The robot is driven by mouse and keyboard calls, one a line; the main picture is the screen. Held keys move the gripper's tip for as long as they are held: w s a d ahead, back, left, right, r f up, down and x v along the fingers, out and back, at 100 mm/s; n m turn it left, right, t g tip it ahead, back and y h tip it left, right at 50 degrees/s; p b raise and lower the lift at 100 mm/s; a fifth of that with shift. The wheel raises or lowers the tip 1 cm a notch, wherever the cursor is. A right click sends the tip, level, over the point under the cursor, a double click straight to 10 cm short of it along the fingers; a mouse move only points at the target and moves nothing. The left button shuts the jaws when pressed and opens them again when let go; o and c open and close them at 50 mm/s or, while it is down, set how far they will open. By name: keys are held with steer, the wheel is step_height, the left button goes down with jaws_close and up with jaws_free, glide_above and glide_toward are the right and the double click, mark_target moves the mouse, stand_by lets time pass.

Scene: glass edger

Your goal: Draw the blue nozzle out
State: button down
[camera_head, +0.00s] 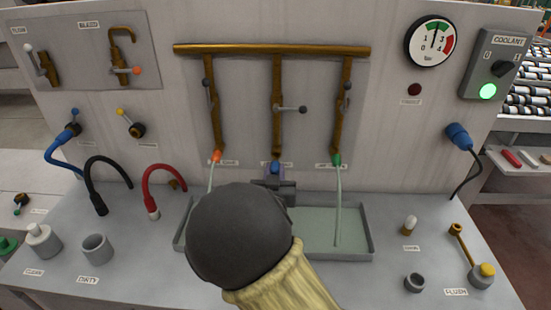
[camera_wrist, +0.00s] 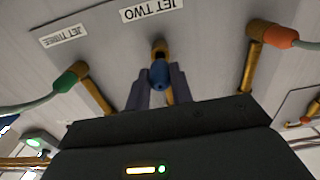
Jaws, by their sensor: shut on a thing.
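The blue nozzle (camera_head: 275,166) is at the bottom of the middle brass pipe (camera_head: 277,115). In the wrist view the blue nozzle (camera_wrist: 159,75) sits between my two fingers, close against the brass fitting (camera_wrist: 159,47) under the label JET TWO. My gripper (camera_head: 275,174) is shut on it from the front and below. It also shows in the wrist view (camera_wrist: 159,80). I cannot tell whether the nozzle is still fully seated.
The orange nozzle (camera_head: 216,157) and green nozzle (camera_head: 336,160) stand on either side, each with a pale stream falling to the tray (camera_head: 370,249). A pressure gauge (camera_head: 431,41) and a lit COOLANT box (camera_head: 494,63) are at right. Hoses (camera_head: 105,165) and cups (camera_head: 97,248) are at left.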

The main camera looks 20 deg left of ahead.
steer(key=shift+s+d, duration=0.1)
steer(key=shift+s, duration=0.5)
steer(key=shift+s, duration=0.1)
steer(key=v, duration=0.9)
steer(key=shift+s+d+b, duration=0.2)
steer(key=shift+s+b, duration=0.1)
steer(key=shift+s, duration=0.05)
